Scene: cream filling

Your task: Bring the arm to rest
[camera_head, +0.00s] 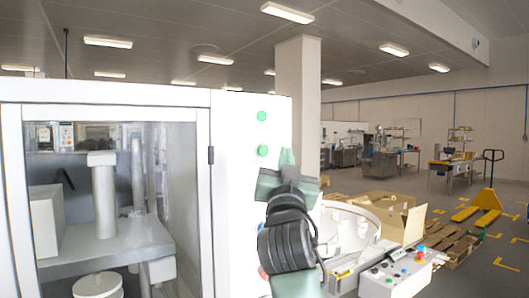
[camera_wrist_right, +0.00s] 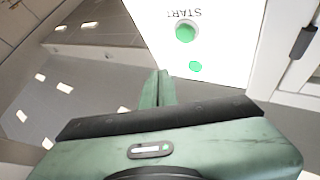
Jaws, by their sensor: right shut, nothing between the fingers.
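My right arm comes up from the bottom of the head view. Its green gripper (camera_head: 287,157) points up in front of the white machine's panel, just right of and below the lower green button (camera_head: 263,150). The fingers are shut with nothing between them. A gap shows between the fingertips and the buttons in that view. My left gripper is in neither view.
The white machine (camera_head: 228,200) with a glass door (camera_head: 165,180) fills the left. To the right are a round white table (camera_head: 345,212), a control box (camera_head: 395,278), a cardboard box (camera_head: 400,215) and a yellow pallet jack (camera_head: 487,200).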

